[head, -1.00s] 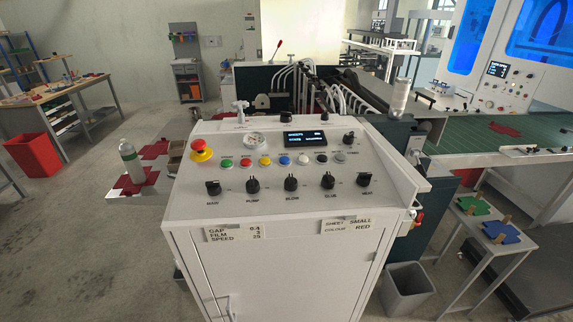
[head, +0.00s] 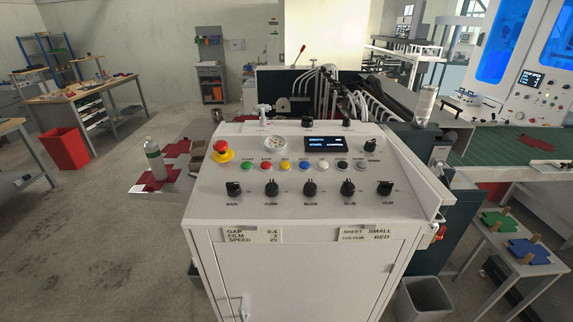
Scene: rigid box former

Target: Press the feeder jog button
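The white control console (head: 290,205) stands in front of me. Its sloped top carries a row of small round buttons: green (head: 247,166), red (head: 266,166), yellow (head: 285,166), blue (head: 304,166), white (head: 323,166), black (head: 342,166) and a pale grey one (head: 360,166). The labels by them are too small to read surely, so I cannot tell which is the feeder jog button. Neither of my grippers is in view.
A red emergency stop (head: 221,148), a gauge (head: 275,143) and a dark display (head: 326,143) sit above the buttons. Black rotary knobs (head: 310,188) line the front. A grey bin (head: 424,297) and a small table with green and blue pieces (head: 528,252) stand right. Floor is open left.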

